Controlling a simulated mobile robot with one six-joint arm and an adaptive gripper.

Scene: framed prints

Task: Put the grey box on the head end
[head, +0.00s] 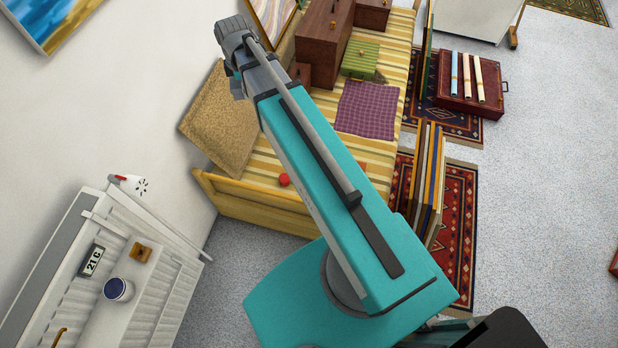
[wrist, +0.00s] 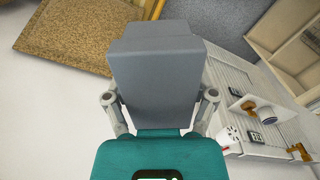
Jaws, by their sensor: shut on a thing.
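The grey box (wrist: 155,75) fills the middle of the wrist view. My gripper (wrist: 160,98) is shut on it, with a finger at each side. In the head view my arm reaches up to the bed's wall side, and its end hides the gripper and most of the box. The bed has a yellow striped cover (head: 398,55) and a wooden end board (head: 255,197) at its near end. A tan pillow (head: 222,118) leans at the wall side near that board. The pillow also shows at the upper left of the wrist view (wrist: 75,35).
Brown boxes (head: 322,45), a green box (head: 360,58), a purple cloth (head: 366,108) and a red ball (head: 284,180) lie on the bed. Framed panels (head: 428,185) stand at its right side. A white radiator (head: 130,270) is at the lower left.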

